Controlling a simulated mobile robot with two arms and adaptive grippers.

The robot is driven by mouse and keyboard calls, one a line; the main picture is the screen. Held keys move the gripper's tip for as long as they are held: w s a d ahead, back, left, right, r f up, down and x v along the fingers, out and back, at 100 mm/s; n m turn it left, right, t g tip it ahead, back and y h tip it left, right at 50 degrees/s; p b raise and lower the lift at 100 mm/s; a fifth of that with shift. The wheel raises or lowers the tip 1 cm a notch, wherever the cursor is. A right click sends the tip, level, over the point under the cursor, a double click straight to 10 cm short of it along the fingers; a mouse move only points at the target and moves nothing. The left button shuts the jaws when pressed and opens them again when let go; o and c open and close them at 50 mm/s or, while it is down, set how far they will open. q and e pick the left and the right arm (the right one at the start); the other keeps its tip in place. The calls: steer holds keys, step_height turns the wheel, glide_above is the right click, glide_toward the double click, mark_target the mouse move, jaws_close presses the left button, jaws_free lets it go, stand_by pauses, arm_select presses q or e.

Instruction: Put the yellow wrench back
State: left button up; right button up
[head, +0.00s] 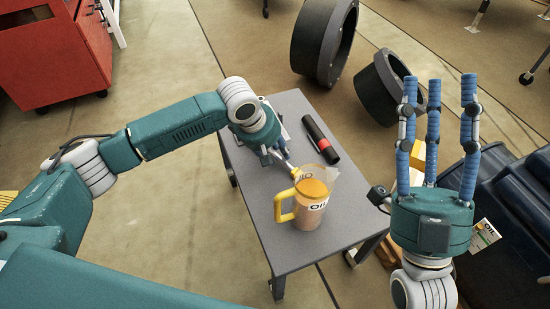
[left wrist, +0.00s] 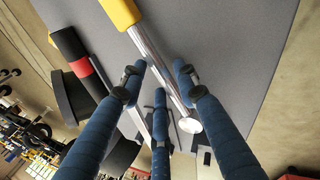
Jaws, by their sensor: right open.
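The yellow wrench has a yellow handle and a bright metal shaft with a rounded end. In the left wrist view the wrench (left wrist: 153,50) lies over the grey table, its shaft passing between my finger tips. In the head view my left gripper (head: 279,153) is low over the table, and the wrench is mostly hidden by it and the jug. Its fingers look spread, with gaps beside the shaft; contact is unclear. My right gripper (head: 435,90) is open and empty, fingers pointing up, right of the table.
A clear oil jug (head: 311,205) with a yellow handle stands beside the left gripper on the table (head: 290,250). A black cylinder with a red band (head: 320,138) lies behind. Dark wheels (head: 325,40) stand beyond. A red cabinet (head: 50,50) is far left. The table's front is clear.

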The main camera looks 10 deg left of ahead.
arm_select(q)
steer(key=shift+f, duration=0.15)
jaws_close()
stand_by(0.4)
